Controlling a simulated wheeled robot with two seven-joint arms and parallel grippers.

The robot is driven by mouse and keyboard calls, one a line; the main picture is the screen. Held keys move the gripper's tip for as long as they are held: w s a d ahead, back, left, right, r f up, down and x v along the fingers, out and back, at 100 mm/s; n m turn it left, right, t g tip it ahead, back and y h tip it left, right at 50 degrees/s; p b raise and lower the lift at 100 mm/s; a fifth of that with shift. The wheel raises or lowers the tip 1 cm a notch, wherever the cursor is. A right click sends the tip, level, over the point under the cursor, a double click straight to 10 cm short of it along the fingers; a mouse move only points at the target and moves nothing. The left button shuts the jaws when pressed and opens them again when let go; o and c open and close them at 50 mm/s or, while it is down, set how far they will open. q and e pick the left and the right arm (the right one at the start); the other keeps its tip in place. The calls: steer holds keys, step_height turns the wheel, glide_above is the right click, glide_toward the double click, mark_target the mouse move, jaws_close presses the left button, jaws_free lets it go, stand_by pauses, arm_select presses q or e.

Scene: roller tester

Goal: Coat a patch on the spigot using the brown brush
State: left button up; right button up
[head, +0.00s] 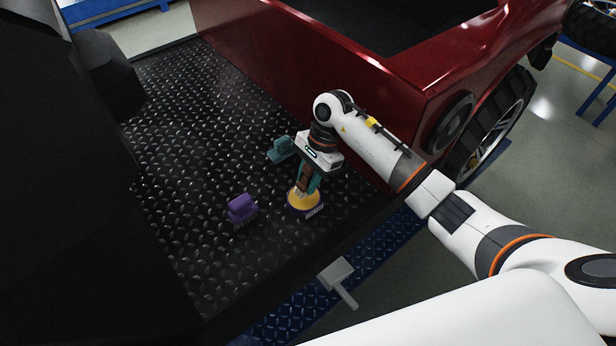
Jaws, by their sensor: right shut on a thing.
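My right gripper (308,180) points down over the black diamond-plate floor, shut on a brown thing, which looks like the brown brush (304,175). Right below it is a round yellow-topped thing with a purple base (305,201). The brush's lower end is at or just above the yellow top; I cannot tell whether they touch. A teal block-like thing (282,149) stands just left of the gripper, and a small purple thing (241,208) stands further left and nearer. I cannot tell for sure which thing is the spigot. My left gripper is not in view.
The black diamond-plate floor (190,130) is mostly clear on the left. A red pickup truck (300,60) stands behind the right arm. A pale grey T-shaped thing (338,274) is at the front, by the blue edge strip (385,240).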

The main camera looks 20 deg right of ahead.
mark_target(307, 166)
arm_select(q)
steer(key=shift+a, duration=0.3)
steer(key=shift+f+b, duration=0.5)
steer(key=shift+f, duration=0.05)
arm_select(e)
steer(key=shift+f, duration=0.5)
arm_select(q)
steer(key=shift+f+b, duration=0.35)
arm_select(e)
steer(key=shift+s+f, duration=0.1)
stand_by(1.5)
step_height(307, 166, up, 2)
steer(key=shift+r+p, duration=0.1)
steer(key=shift+p, duration=0.45)
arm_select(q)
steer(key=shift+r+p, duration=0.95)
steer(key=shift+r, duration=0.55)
arm_select(e)
steer(key=shift+r, duration=2.5)
